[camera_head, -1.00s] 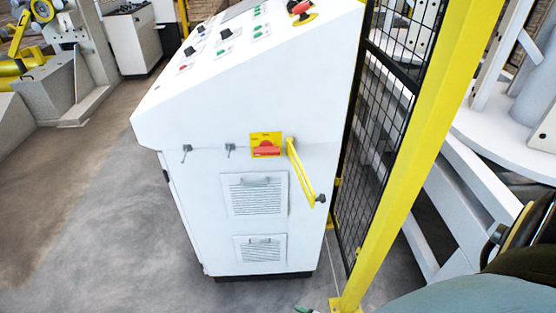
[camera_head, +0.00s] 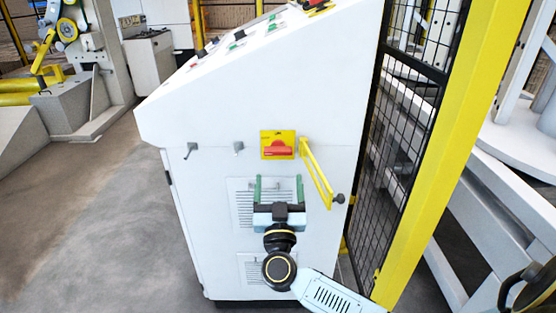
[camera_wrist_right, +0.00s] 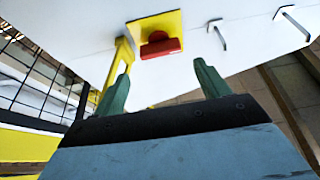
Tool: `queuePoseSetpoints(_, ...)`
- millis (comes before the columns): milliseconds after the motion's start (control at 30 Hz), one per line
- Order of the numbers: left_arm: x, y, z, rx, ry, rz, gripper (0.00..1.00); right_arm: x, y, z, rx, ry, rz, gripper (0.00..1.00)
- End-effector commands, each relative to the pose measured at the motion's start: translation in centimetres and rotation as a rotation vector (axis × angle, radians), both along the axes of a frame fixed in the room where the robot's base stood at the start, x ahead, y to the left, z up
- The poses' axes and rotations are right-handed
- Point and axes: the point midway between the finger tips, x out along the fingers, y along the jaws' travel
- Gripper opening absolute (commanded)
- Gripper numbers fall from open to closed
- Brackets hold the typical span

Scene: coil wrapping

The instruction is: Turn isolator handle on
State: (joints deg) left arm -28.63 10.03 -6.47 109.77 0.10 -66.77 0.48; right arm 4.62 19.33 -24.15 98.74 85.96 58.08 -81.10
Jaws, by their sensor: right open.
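The isolator handle (camera_head: 278,151) is a red bar, lying horizontal, on a yellow plate (camera_head: 278,137) on the side of the white control cabinet (camera_head: 240,120). My right gripper (camera_head: 279,190) is open and empty, its green fingers pointing up just below the handle in the head view. In the right wrist view the red handle (camera_wrist_right: 160,47) lies beyond the fingertips (camera_wrist_right: 165,80), between them and apart from them. A yellow hinged bar (camera_head: 316,172) hangs slanted just right of the plate. My left gripper is not in view.
Two small grey latches (camera_head: 191,150) sit left of the plate. Vent grilles (camera_head: 242,205) lie behind my right gripper. A black mesh fence (camera_head: 400,130) with a yellow post (camera_head: 440,160) stands close on the right. The floor (camera_head: 90,220) to the left is clear.

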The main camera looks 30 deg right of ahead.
Motion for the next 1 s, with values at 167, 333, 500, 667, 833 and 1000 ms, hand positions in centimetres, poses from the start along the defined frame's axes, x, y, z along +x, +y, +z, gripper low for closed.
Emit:
queuePoseSetpoints(167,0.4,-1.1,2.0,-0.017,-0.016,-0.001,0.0,3.2,-2.0,1.4,-0.004,-0.003,-0.002,0.75)
queuePoseSetpoints(333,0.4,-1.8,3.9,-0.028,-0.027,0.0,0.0,5.3,-3.3,2.4,-0.003,-0.001,0.0,0.75)
queuePoseSetpoints(500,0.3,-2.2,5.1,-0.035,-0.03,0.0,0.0,6.4,-4.0,3.0,-0.002,0.0,0.0,0.75)
queuePoseSetpoints(667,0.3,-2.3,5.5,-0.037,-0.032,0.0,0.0,6.7,-4.1,3.2,-0.001,0.002,0.001,0.75)
queuePoseSetpoints(833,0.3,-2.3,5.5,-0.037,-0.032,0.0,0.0,6.7,-4.1,3.2,-0.001,0.001,0.001,0.75)
queuePoseSetpoints(1000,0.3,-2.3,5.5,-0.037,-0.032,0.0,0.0,6.7,-4.1,3.2,-0.001,0.001,0.001,0.56)
